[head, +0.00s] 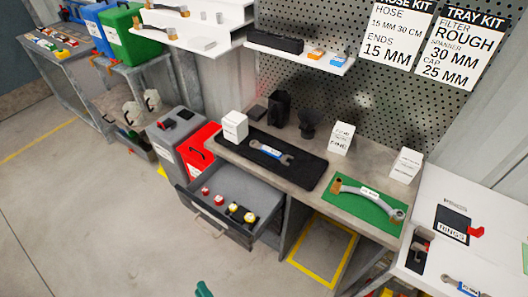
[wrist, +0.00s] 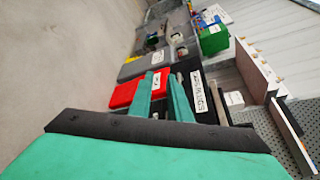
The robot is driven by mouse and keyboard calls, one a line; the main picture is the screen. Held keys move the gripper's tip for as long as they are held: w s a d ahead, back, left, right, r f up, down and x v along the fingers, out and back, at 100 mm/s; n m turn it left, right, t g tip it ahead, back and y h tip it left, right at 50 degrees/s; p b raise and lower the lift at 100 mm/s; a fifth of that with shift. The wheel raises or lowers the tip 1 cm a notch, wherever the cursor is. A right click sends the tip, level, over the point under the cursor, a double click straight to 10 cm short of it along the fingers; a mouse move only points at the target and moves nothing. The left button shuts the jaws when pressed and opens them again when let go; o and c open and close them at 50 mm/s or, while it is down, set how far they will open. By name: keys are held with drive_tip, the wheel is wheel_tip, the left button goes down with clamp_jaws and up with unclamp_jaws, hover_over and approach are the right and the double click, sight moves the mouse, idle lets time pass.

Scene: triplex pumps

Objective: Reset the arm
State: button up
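My gripper (wrist: 161,80) shows in the wrist view with its two teal fingers apart and nothing visible between them. A red bin and a white label show behind the fingers. In the head view only a small teal piece of my arm or gripper (head: 205,290) shows at the bottom edge, in front of the open drawer (head: 240,183). The rest of my arm is out of the head view.
The workbench (head: 330,180) carries a spanner (head: 271,151) on a black mat and a hose (head: 370,195) on a green mat. The open drawer holds red and yellow-topped parts. A red bin (head: 198,149) stands left. Floor at left is clear.

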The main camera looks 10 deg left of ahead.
drive_tip(key=s+d+r+n+t+h, duration=0.25)
drive_tip(key=d+n+h, duration=0.2)
drive_tip(key=d, duration=0.45)
drive_tip(key=s+d+r+n+t+h, duration=0.1)
drive_tip(key=s+d+r+n+h, duration=0.25)
drive_tip(key=d, duration=0.65)
drive_tip(key=s+d+r+n+t+h, duration=0.1)
drive_tip(key=s+d+r+n+h, duration=0.1)
drive_tip(key=r+n, duration=0.3)
drive_tip(key=shift+d+r+n+h, duration=0.35)
drive_tip(key=shift+d+n+h, duration=0.2)
drive_tip(key=shift+n, duration=0.45)
drive_tip(key=shift+a, duration=0.15)
